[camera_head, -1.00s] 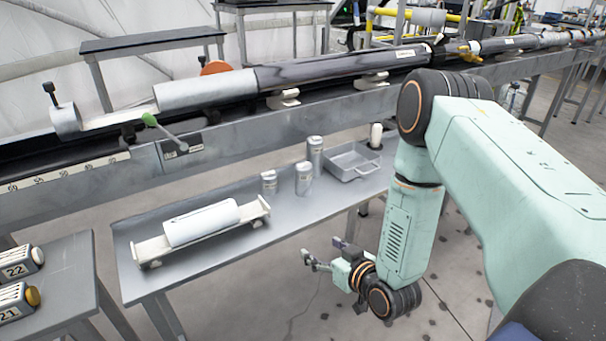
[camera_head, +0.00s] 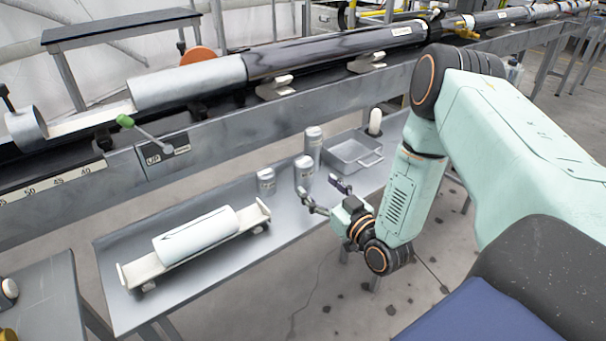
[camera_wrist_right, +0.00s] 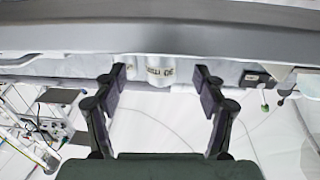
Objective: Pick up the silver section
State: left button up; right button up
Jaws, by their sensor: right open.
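A pale silver-white cylinder section (camera_head: 195,233) lies on its side in a light cradle (camera_head: 250,222) on the grey lower shelf table. Another silver tube section (camera_head: 185,83) sits on the long rail above, against a dark tube. I cannot tell which one the task names. My right gripper (camera_head: 325,195) is open and empty at the table's front edge, to the right of the cradle and just in front of small silver canisters (camera_head: 303,172). In the right wrist view its fingers (camera_wrist_right: 156,85) are spread, with canisters (camera_wrist_right: 160,70) beyond the gap. My left gripper is not in view.
A grey tray (camera_head: 352,153) stands behind the right gripper, with a small white-topped object (camera_head: 375,122) near it. The long metal rail (camera_head: 240,130) with a green-tipped lever (camera_head: 126,121) runs above the table. The shelf between cradle and canisters is mostly clear.

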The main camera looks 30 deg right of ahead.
aim_at(310, 181)
jog(key=w, duration=0.1)
jog(key=w+b, duration=0.1)
jog(key=w, duration=0.1)
jog(key=w+b, duration=0.1)
jog(key=w, duration=0.1)
jog(key=shift+w+f, duration=0.25)
jog(key=shift+f, duration=0.1)
jog(key=shift+w+a+r, duration=0.2)
jog(key=shift+w+r, duration=0.05)
jog(key=shift+w, duration=0.35)
jog(key=shift+d+f, duration=0.1)
jog(key=shift+d, duration=0.05)
jog(key=shift+c, duration=1)
jog(key=c, duration=0.3)
grip_shut()
